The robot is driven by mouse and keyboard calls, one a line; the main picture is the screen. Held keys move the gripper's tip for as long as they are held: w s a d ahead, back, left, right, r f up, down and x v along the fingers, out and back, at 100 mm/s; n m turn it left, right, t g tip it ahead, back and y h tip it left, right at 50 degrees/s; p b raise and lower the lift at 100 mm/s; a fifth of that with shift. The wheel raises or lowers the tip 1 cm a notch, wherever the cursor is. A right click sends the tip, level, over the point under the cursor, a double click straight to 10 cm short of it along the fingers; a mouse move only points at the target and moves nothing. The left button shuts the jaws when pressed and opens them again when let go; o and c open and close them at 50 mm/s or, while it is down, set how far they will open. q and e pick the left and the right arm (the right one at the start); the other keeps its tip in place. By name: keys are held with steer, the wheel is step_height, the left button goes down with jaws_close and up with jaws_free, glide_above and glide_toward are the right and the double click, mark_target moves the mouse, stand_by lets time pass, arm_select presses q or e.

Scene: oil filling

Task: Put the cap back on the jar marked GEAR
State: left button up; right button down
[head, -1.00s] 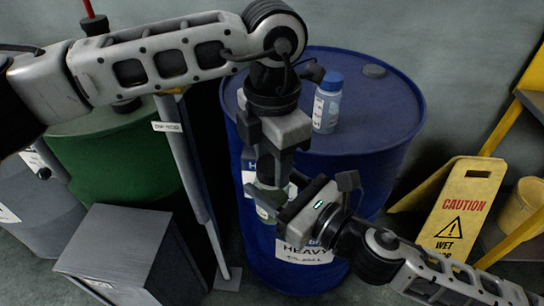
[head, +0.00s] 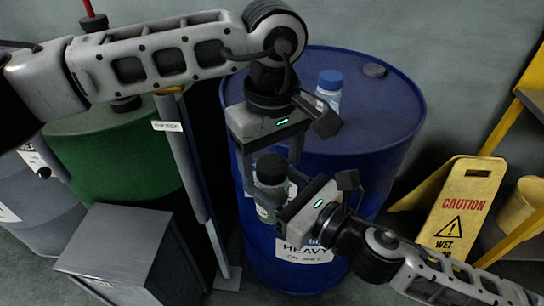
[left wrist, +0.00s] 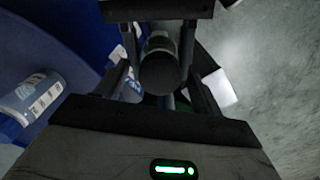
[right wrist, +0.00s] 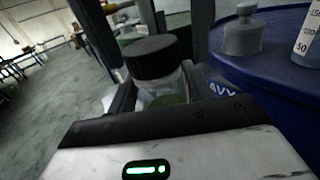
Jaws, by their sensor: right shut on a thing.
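A clear jar (head: 266,207) with greenish content is held upright in front of the blue drum. A black cap (head: 270,168) sits on its mouth; in the right wrist view the cap (right wrist: 150,57) looks level, but I cannot tell whether it is screwed tight. My right gripper (right wrist: 158,92) is shut on the jar's body. My left gripper (head: 273,160) points down from above, its fingers apart on either side of the cap. In the left wrist view the cap (left wrist: 161,74) shows between the spread fingers. The mark on the jar is not readable.
A blue-capped bottle (head: 329,88) stands on the blue drum's top (head: 375,115), close to my left wrist. A green drum (head: 125,150) and a grey box (head: 135,250) are at left. A yellow caution sign (head: 464,208) stands at right.

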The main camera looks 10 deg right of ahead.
arm_select(q)
step_height(320, 180, up, 12)
stand_by(0.6)
stand_by(0.5)
